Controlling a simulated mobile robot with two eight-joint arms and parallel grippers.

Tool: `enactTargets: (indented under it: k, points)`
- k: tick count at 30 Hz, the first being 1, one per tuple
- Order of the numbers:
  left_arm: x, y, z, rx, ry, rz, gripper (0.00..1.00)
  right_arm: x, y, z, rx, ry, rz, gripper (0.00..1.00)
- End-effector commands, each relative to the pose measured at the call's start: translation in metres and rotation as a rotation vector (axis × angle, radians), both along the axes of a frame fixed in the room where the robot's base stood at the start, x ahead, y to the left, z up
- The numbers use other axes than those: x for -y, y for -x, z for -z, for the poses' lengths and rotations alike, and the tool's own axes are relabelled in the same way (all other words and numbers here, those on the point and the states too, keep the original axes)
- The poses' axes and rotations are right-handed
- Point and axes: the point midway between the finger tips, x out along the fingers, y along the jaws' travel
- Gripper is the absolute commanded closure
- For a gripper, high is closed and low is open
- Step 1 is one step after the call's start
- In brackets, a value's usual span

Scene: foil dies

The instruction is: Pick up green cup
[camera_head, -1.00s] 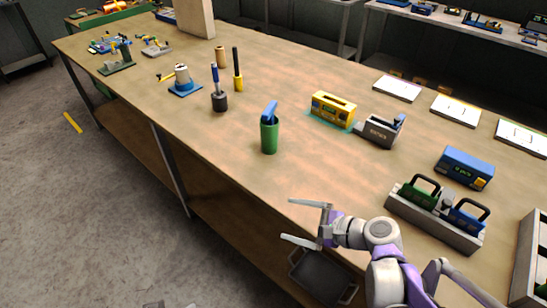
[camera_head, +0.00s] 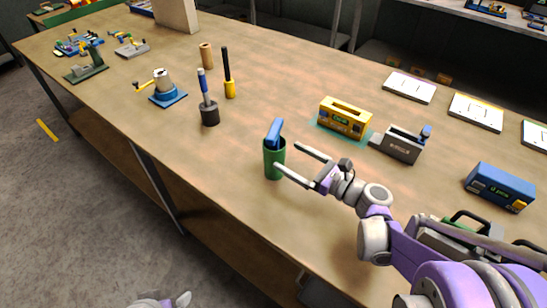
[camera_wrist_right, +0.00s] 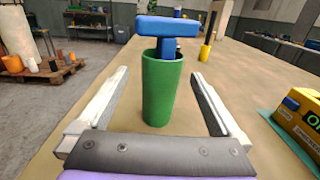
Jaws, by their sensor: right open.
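The green cup (camera_head: 274,163) stands upright on the wooden table (camera_head: 235,185), near its front edge, with a blue T-shaped item (camera_head: 275,130) sticking out of its top. My right gripper (camera_head: 287,157) is open, just right of the cup, its fingers pointing at it. In the right wrist view the cup (camera_wrist_right: 162,92) stands between the two spread fingers, with a gap on each side. A small part of what looks like my left gripper (camera_head: 175,300) shows at the bottom edge; its jaws cannot be made out.
A dark holder with a blue-handled tool (camera_head: 209,113) and a yellow-and-black tool (camera_head: 229,80) stand behind left of the cup. A yellow box (camera_head: 345,118) and a grey box (camera_head: 402,147) stand to the right. The table between cup and yellow box is clear.

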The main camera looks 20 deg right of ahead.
Motion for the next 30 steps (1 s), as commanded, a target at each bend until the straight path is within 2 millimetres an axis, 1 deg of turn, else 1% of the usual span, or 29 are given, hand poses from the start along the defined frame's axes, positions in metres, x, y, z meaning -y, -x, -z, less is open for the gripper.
enactTargets:
  k: [1, 7, 12, 15, 18, 24, 26, 30]
  points:
    - [0.000, 0.000, 0.000, 0.000, 0.000, 0.000, 0.00, -0.005, -0.005, 0.000, 0.000, 0.000, -0.002, 0.00]
    - [0.000, 0.000, -0.001, 0.000, 0.000, 0.000, 0.00, -0.013, -0.017, 0.000, 0.000, 0.000, -0.002, 0.00]
    - [0.000, 0.000, -0.003, 0.001, 0.000, 0.000, 0.00, -0.027, -0.040, -0.001, -0.001, 0.001, -0.003, 0.00]
    - [0.000, 0.000, -0.003, 0.001, 0.000, 0.000, 0.00, -0.034, -0.049, -0.001, 0.000, 0.001, -0.002, 0.00]
    - [0.000, 0.000, -0.003, 0.001, 0.000, 0.000, 0.00, -0.037, -0.054, -0.001, -0.001, 0.002, -0.001, 0.00]
    - [0.000, 0.000, -0.003, 0.001, 0.000, 0.000, 0.00, -0.037, -0.054, -0.001, -0.001, 0.002, 0.000, 0.00]
    - [0.000, 0.000, -0.003, 0.001, 0.000, 0.000, 0.00, -0.037, -0.054, -0.001, -0.001, 0.002, 0.000, 0.09]
    - [0.000, 0.000, -0.003, 0.001, 0.000, 0.000, 0.00, -0.037, -0.054, -0.001, -0.001, 0.002, 0.000, 0.34]
